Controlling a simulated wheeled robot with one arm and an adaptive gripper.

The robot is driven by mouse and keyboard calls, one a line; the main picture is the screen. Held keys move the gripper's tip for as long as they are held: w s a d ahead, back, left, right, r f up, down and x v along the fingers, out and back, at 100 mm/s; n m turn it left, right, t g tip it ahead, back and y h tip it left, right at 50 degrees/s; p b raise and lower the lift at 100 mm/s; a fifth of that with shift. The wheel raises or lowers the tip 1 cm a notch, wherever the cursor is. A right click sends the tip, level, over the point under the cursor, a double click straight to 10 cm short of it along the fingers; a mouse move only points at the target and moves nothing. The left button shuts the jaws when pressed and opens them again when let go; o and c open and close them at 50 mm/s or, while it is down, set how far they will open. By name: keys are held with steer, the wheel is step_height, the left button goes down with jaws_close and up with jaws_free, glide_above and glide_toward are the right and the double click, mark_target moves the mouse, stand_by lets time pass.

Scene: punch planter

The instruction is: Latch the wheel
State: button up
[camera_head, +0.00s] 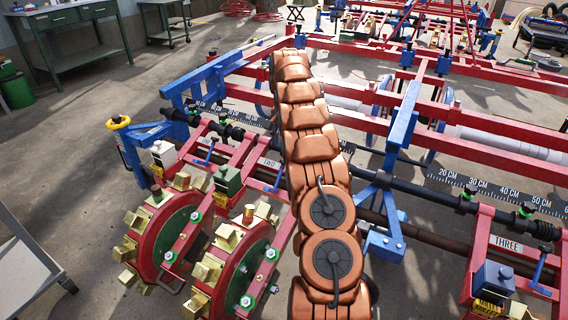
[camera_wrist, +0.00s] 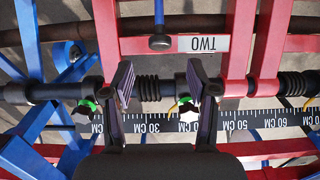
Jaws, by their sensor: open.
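Two punch wheels, one left (camera_head: 170,235) and one right (camera_head: 245,270), stand at lower left in the head view, with green discs, red rims and brass blocks. Their red frames hang on a dark bar with a centimetre scale. The frame marked TWO (camera_head: 268,162) has a blue-handled lever (camera_head: 276,180).
A frame marked THREE (camera_head: 507,243) with its own blue lever (camera_head: 540,265) stands at right. Blue uprights (camera_head: 402,115) and red beams (camera_head: 480,150) crowd the middle. Open concrete floor (camera_head: 70,150) lies at left, with a green workbench (camera_head: 68,30) behind.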

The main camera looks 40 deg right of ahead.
step_height(320, 180, down, 8)
steer(key=shift+r+b, duration=0.25)
steer(key=shift+b, duration=0.7)
jaws_close()
